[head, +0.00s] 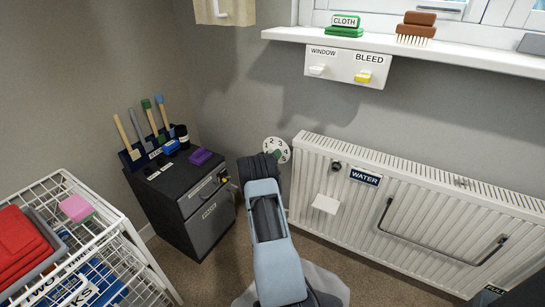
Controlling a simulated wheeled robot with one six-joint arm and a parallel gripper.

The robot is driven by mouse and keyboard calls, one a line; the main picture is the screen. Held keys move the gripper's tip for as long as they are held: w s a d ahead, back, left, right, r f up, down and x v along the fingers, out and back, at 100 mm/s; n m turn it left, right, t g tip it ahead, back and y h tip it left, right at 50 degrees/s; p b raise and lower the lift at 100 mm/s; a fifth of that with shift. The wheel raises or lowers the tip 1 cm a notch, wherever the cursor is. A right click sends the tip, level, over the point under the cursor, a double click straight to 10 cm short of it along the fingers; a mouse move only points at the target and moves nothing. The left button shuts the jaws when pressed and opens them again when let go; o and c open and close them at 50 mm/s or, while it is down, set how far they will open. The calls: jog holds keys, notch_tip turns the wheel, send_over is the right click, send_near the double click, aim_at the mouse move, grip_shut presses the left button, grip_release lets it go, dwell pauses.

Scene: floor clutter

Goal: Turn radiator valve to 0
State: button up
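The round white radiator valve dial (284,146) is on the wall at the left end of the white radiator (420,195). Numbers 1, 2, 3 and 4 show on its upper face; its lower left part is hidden by my arm. A small greenish piece shows at its middle, and I cannot tell where it points. No 0 is visible. My gripper (262,167) is the dark end of the arm, right at the lower left of the dial in the picture. Its fingers are not distinct, so I cannot tell whether it touches or grips the valve.
A dark cabinet (180,210) with tools and a purple block (200,156) stands to the left. A windowsill (410,50) with a switch panel (350,68) juts out above the radiator. A black rail (440,247) crosses the radiator front.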

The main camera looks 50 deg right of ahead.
jog(key=o, duration=0.4)
jog(key=p+v, duration=0.2)
jog(key=v, duration=1.1)
jog(key=shift+s+a+f, duration=0.1)
jog(key=shift+a, duration=0.3)
